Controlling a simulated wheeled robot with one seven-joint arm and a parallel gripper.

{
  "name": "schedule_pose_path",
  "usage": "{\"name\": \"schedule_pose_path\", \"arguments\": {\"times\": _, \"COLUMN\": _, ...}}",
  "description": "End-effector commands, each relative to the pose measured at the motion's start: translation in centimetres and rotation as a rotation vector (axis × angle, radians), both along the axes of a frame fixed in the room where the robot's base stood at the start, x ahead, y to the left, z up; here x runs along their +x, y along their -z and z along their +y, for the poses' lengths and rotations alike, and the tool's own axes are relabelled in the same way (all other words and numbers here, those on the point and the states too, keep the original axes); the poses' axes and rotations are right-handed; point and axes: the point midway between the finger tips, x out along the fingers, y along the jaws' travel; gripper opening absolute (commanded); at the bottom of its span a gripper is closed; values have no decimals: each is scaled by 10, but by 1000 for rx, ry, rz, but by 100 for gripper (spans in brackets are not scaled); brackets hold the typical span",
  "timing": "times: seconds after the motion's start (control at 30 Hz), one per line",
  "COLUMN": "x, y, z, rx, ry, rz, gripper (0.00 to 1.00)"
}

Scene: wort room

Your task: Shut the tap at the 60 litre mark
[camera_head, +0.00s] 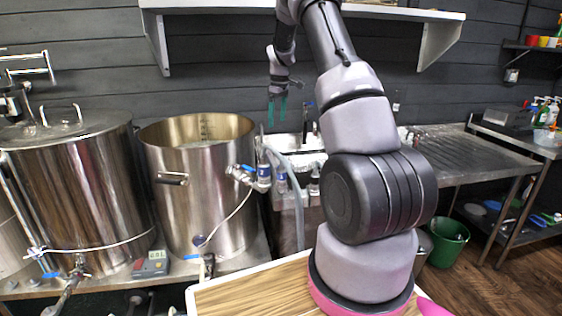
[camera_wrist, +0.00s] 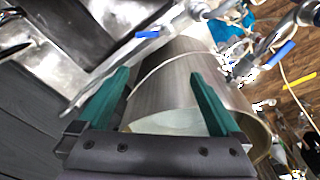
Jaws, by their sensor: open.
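The open steel kettle (camera_head: 200,210) stands left of centre on the bench, with faint marks on its inner wall. In the wrist view the kettle (camera_wrist: 175,75) shows a pale liquid surface inside; I cannot read its level. In the wrist view a blue lever (camera_wrist: 281,51) shows at upper right and another blue lever (camera_wrist: 147,35) at upper left. My gripper (camera_head: 277,110) is open and empty, above and behind the kettle's right side, apart from the taps.
A lidded steel kettle (camera_head: 75,175) stands at left with its own blue-handled tap. A small grey-red meter (camera_head: 151,263) sits between the kettles. A sink bench (camera_head: 465,152) and a green bucket (camera_head: 447,240) are at right. A wall shelf (camera_head: 215,8) hangs above.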

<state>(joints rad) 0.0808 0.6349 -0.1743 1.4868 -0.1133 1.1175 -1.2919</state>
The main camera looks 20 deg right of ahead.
Motion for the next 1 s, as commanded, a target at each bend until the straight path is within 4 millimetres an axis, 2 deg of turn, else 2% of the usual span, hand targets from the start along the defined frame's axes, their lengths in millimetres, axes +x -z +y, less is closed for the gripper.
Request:
{"name": "schedule_pose_path", "arguments": {"times": 0.03, "x": 8, "y": 22, "z": -7, "rx": -10, "ry": -33, "rz": 23, "gripper": 100}}
{"name": "schedule_pose_path", "arguments": {"times": 0.2, "x": 24, "y": 69, "z": -22, "rx": -33, "ry": -136, "rz": 68, "gripper": 100}}
{"name": "schedule_pose_path", "arguments": {"times": 0.57, "x": 29, "y": 109, "z": -28, "rx": -40, "ry": -186, "rz": 90, "gripper": 100}}
{"name": "schedule_pose_path", "arguments": {"times": 0.8, "x": 29, "y": 155, "z": -28, "rx": -40, "ry": -186, "rz": 90, "gripper": 100}}
{"name": "schedule_pose_path", "arguments": {"times": 1.0, "x": 29, "y": 184, "z": -29, "rx": -42, "ry": -185, "rz": 89, "gripper": 100}}
